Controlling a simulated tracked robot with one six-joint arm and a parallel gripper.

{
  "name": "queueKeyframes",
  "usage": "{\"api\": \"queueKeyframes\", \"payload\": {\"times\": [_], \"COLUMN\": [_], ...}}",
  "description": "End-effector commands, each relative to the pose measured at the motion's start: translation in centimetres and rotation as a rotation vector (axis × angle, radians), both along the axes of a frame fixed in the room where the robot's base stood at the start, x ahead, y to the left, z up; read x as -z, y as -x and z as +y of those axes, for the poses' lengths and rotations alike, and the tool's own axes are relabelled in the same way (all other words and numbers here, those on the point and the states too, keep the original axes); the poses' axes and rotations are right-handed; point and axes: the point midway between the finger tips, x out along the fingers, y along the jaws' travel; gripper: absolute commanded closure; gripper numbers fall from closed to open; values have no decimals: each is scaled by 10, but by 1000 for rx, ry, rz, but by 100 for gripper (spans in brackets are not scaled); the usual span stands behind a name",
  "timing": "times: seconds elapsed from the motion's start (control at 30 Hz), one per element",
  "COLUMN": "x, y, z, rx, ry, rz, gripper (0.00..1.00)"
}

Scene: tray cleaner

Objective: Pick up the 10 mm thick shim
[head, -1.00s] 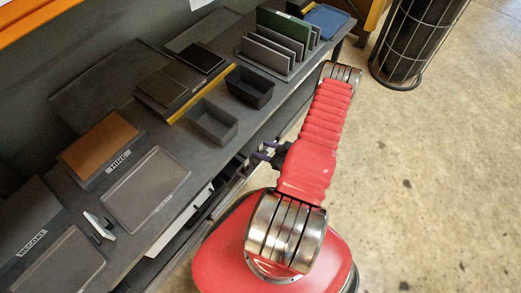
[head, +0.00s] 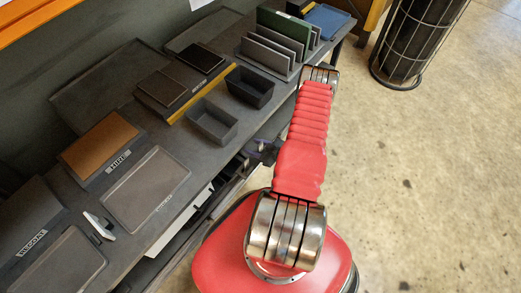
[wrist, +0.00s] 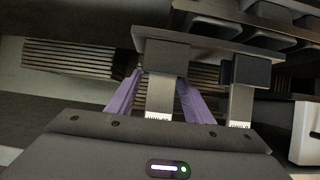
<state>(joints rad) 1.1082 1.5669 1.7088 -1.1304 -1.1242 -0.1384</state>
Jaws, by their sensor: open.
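I cannot make out a 10 mm shim for certain in either view. In the wrist view, my gripper (wrist: 208,65) is open, its two dark-tipped fingers apart with nothing seen held between them. The fingertips are just below the edge of a dark overhanging board (wrist: 205,45). In the head view, my gripper is small and dark, low at the bench's front edge, partly hidden by my red arm. Upright grey and green plates stand in a rack (head: 252,66) at the far end of the bench.
The dark bench (head: 140,222) carries a brown-topped block (head: 98,140), a flat tray (head: 147,188), two open bins (head: 214,124) and a white tool (head: 99,225). Ribbed dark stacks (wrist: 70,58) show in the wrist view. A wire-caged bin (head: 420,40) stands behind. The floor at right is clear.

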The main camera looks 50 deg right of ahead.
Motion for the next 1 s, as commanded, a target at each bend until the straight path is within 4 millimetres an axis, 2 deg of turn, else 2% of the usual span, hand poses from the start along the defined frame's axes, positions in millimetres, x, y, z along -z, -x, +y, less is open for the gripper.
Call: {"api": "queueKeyframes", "payload": {"times": [0.5, 1.0], "x": [0, 0], "y": [0, 0], "z": [0, 0], "rx": [0, 0], "ry": [0, 0], "rz": [0, 0], "gripper": [54, 89]}}
